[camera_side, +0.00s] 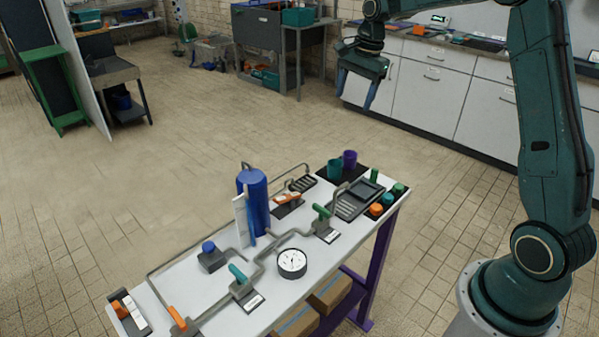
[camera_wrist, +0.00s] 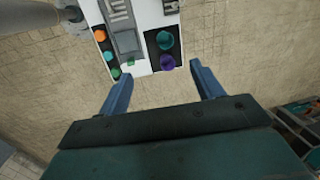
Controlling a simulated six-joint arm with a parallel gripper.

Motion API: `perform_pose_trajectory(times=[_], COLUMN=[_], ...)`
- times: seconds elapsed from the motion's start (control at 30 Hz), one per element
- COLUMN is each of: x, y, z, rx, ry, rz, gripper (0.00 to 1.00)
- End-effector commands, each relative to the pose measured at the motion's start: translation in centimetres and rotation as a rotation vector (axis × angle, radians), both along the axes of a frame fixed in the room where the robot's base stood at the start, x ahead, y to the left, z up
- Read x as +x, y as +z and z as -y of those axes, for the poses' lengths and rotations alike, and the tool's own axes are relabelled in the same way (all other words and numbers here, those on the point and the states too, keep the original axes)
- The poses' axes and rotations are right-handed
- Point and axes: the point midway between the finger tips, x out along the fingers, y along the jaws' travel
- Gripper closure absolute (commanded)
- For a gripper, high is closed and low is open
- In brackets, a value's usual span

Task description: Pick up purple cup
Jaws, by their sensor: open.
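The purple cup (camera_side: 350,159) stands on a dark mat at the far end of the white table, right beside a teal cup (camera_side: 334,169). In the wrist view the purple cup (camera_wrist: 167,62) is near the table's edge, with the teal cup (camera_wrist: 164,40) just above it in the picture. My gripper (camera_side: 368,97) is open and empty, high above the floor beyond the far end of the table. In the wrist view its two fingers (camera_wrist: 158,75) are spread, and the purple cup shows between and beyond their tips. Nothing hides the cups.
The white table (camera_side: 215,285) carries a blue cylinder (camera_side: 253,200), grey pipes, a round gauge (camera_side: 292,263) and valves with green and orange handles. Small orange, teal and green pieces (camera_side: 376,209) stand near the cups. Open air lies between my gripper and the table. White cabinets (camera_side: 430,95) are behind.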

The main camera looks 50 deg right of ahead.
Motion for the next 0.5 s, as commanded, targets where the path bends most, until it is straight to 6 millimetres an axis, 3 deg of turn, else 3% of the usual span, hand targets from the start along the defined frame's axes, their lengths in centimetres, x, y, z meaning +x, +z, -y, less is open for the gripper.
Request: perform_pose_trajectory(times=[0.23, 0.5], x=[2.5, 3.7], y=[-5.2, -10.1], z=[4.7, 8.6], rx=[0.06, 0.106], ry=[-0.227, -0.425], rz=[-0.066, -0.122], gripper=[0.34, 0.34])
